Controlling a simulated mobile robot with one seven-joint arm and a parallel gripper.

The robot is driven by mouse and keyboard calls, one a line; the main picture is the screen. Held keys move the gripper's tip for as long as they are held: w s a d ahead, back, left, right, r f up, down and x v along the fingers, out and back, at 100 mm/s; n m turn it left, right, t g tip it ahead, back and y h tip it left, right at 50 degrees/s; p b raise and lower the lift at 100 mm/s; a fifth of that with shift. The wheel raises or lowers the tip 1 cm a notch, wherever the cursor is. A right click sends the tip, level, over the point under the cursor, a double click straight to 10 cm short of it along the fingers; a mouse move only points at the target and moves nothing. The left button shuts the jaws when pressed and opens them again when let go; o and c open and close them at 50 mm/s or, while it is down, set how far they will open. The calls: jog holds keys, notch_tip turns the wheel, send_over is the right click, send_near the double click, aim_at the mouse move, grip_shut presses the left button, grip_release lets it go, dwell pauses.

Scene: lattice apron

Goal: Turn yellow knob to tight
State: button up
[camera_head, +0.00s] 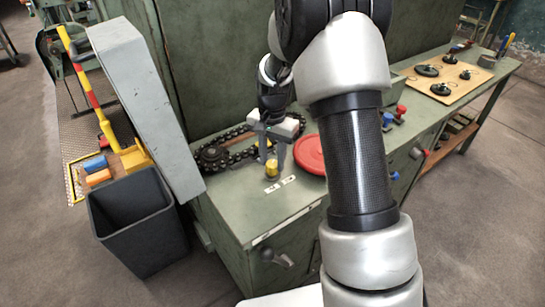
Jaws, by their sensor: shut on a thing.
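The yellow knob (271,168) stands on the green bench top (245,205), near its front left part. My gripper (272,162) points down over it, with one finger on each side, and is shut on the knob. The fingertips partly hide the knob's sides. Two small white labels (280,184) lie on the bench just in front of the knob; their lettering is too small to read. Any pointer mark on the knob is too small to tell.
A chain and sprocket (212,152) lie left of my gripper. A red disc (309,154) lies right, partly behind my arm. A dark bin (138,220) stands at the left. A board with black knobs (447,76) is at the far right.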

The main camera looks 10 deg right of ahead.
jog(key=n+p, duration=0.1)
jog(key=n, duration=0.3)
jog(key=shift+r+n, duration=0.1)
jog(key=shift+n, duration=0.2)
jog(key=n, duration=0.3)
jog(key=shift+n+p, duration=0.3)
jog(key=shift+p, duration=0.05)
jog(key=n+p, duration=0.1)
jog(key=n, duration=0.2)
jog(key=shift+n, duration=0.3)
jog(key=n+p, duration=0.1)
jog(key=n, duration=0.2)
jog(key=shift+n, duration=0.3)
jog(key=n+p, duration=0.2)
jog(key=n, duration=0.4)
jog(key=n+p, duration=0.3)
jog(key=n, duration=0.3)
jog(key=shift+n, duration=0.4)
jog(key=o, duration=1)
jog(key=shift+o, duration=0.2)
